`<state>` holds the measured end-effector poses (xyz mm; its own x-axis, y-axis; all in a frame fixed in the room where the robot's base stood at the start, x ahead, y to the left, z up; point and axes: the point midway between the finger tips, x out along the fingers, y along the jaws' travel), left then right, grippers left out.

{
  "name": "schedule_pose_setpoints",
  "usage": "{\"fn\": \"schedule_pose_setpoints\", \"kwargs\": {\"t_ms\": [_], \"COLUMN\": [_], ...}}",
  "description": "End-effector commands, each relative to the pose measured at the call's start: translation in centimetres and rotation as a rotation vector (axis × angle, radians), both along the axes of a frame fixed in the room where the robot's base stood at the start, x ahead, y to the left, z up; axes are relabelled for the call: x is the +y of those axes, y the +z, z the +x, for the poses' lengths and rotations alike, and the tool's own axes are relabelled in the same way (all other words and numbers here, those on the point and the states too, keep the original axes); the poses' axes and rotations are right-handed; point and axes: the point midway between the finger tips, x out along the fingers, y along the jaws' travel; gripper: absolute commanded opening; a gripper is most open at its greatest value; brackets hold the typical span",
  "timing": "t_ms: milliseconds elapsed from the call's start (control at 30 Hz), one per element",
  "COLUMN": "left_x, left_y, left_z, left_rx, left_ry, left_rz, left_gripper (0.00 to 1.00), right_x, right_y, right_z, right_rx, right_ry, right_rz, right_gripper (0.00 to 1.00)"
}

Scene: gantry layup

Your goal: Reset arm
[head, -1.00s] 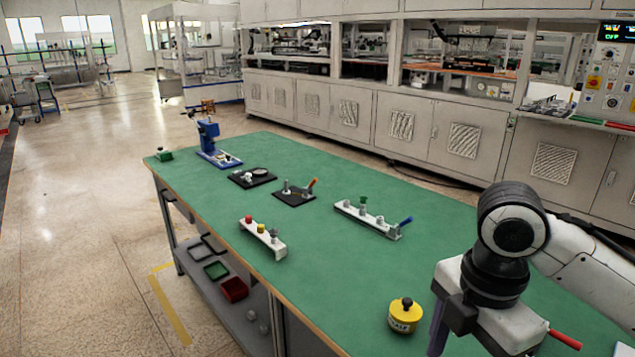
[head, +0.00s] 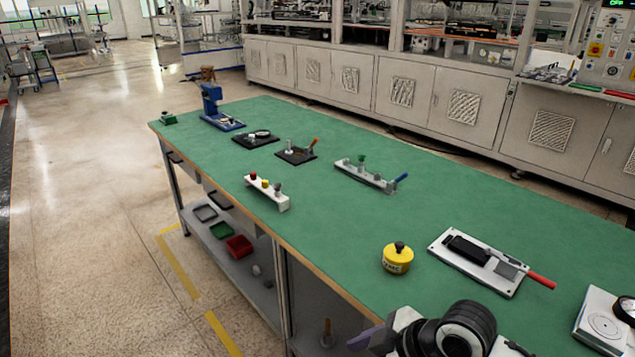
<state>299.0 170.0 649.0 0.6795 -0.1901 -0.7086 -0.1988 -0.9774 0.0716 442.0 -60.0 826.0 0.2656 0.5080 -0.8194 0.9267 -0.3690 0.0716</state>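My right gripper (head: 370,338) shows at the bottom edge, low beside the near edge of the green table (head: 330,190). Only a grey-purple finger part and the white and black wrist behind it are visible. The rest is cut off by the frame, so I cannot tell whether it is open or shut, and I see nothing held in it. My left gripper is not in view.
Near my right arm, the table carries a yellow pot (head: 397,260), a white plate with a red-handled tool (head: 480,262) and a white dial device (head: 605,322). Several fixtures and a blue press (head: 213,105) stand farther off.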

Motion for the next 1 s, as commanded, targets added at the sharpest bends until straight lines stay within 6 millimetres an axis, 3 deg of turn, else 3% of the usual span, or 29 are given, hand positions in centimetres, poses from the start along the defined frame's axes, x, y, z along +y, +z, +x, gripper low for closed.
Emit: {"fn": "schedule_pose_setpoints", "kwargs": {"t_ms": [33, 167, 333, 500, 667, 1000], "left_x": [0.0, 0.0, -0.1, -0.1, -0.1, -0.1], "left_y": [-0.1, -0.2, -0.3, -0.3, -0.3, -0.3], "left_z": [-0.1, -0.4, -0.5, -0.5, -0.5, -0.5], "left_rx": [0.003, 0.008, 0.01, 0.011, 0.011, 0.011], "left_ry": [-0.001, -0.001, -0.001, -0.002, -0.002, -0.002], "left_rz": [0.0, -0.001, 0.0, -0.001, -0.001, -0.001], "left_gripper": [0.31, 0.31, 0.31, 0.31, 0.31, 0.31], "right_x": [0.5, -0.1, -3.3, -7.5, -10.1, -10.2], "right_y": [-2.1, -6.2, -11.7, -15.9, -17.6, -17.6], "right_z": [-0.7, -1.5, -4.8, -10.0, -13.7, -13.8], "right_rx": [0.019, 0.025, 0.022, -0.002, -0.025, -0.026], "right_ry": [-0.09, -0.335, -0.641, -0.866, -0.965, -0.969], "right_rz": [0.059, 0.17, 0.246, 0.252, 0.235, 0.234], "right_gripper": [0.66, 0.66, 0.66, 0.66, 0.66, 0.66]}}
